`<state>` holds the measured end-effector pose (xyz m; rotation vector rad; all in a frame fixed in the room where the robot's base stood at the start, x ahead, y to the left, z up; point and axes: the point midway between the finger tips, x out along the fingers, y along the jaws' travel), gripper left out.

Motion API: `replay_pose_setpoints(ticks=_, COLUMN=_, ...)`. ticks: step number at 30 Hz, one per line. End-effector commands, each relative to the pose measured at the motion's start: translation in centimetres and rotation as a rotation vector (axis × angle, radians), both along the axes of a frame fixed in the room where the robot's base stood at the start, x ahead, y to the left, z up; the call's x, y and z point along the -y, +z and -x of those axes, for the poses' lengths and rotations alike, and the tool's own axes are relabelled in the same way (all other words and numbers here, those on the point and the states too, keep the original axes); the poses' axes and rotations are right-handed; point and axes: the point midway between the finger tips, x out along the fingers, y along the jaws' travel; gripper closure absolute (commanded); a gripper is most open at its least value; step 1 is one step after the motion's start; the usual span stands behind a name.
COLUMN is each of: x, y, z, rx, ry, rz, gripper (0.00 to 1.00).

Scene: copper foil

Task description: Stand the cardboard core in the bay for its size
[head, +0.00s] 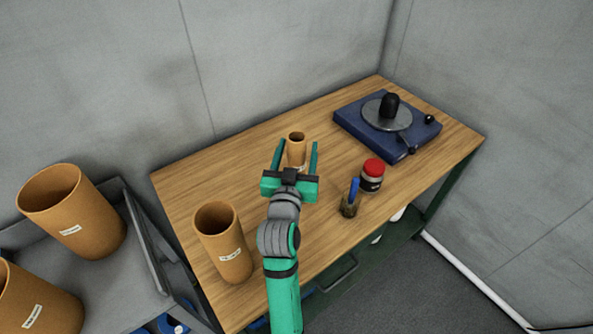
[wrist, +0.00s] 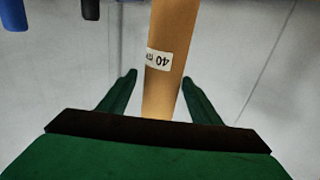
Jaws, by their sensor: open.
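A small cardboard core (head: 296,150) stands upright at the middle of the wooden table in the head view. My gripper (head: 297,144) is open, with one finger on each side of this core. The wrist view shows the core (wrist: 170,70) between the two fingers, with gaps beside it and a white label that reads 40 and some unclear letters. A medium core (head: 222,243) with a label stands at the table's left front. Two larger cores (head: 72,212) (head: 36,302) stand at the far left. I cannot make out marked bays.
The grey tray (head: 140,298) at left has a raised edge beside the table (head: 190,172). A blue turntable-like device (head: 350,122) sits at the back right. A red-lidded jar (head: 371,180) and a cup with a blue tool (head: 349,207) stand right of my gripper.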

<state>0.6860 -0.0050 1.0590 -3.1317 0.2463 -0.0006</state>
Motion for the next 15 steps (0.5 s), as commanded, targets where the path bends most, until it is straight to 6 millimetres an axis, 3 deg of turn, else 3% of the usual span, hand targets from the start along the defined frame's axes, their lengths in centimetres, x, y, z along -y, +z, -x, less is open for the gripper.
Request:
replay_pose_setpoints(ticks=6, x=0.3, y=0.0, z=-2.9, rx=0.000, ry=-0.001, rz=0.000, gripper=0.42)
replay_pose_setpoints(ticks=15, x=0.4, y=0.0, z=-3.5, rx=0.000, ry=0.000, rz=0.000, gripper=0.42)
